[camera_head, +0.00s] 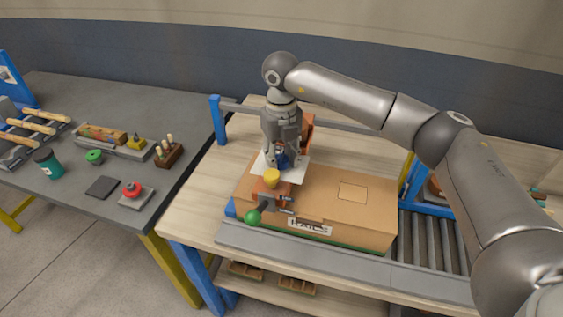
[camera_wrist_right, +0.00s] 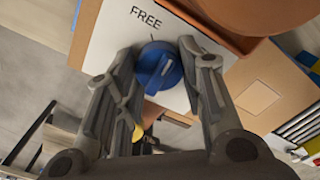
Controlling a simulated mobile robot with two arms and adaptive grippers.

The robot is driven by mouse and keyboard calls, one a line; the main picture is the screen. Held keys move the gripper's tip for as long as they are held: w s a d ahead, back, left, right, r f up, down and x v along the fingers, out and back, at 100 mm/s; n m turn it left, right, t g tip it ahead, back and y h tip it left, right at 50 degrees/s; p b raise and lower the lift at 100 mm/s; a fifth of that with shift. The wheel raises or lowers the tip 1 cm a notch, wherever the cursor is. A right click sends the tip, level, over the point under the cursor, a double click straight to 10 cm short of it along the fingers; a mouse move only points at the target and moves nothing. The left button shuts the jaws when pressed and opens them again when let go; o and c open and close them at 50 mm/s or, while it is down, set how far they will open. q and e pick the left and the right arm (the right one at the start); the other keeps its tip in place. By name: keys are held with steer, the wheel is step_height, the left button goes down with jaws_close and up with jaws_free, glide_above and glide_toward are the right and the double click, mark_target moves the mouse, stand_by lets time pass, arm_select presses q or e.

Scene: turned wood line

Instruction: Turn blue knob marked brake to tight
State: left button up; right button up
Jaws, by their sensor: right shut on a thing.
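The blue knob (camera_wrist_right: 158,67) sits on a white plate (camera_wrist_right: 105,42) with the word FREE printed above it. A light mark on the knob is tilted; the word for tight does not show. My right gripper (camera_wrist_right: 160,60) is shut on the blue knob, with one finger on each side. In the head view my right gripper (camera_head: 283,155) points down onto the knob, which shows as a small blue patch between the fingers. A yellow knob (camera_head: 271,177) and a green ball knob (camera_head: 253,217) are close in front of it. My left gripper is not in view.
A roller conveyor (camera_head: 432,238) is farther right. A grey side table (camera_head: 110,200) at left holds a red button (camera_head: 132,188), a green knob (camera_head: 94,156) and a teal cup (camera_head: 47,163).

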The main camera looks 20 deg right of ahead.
mark_target(280, 156)
steer(key=m+b, duration=0.2)
steer(key=m, duration=0.2)
steer(key=shift+a+f+m, duration=0.1)
steer(key=shift+f+m, duration=0.05)
steer(key=shift+m, duration=0.15)
steer(key=shift+m+b, duration=1.3)
steer(key=shift+m, duration=1.2)
steer(key=o, duration=0.8)
steer(key=shift+r, duration=0.2)
step_height(280, 156, up, 12)
steer(key=shift+a+f, duration=0.1)
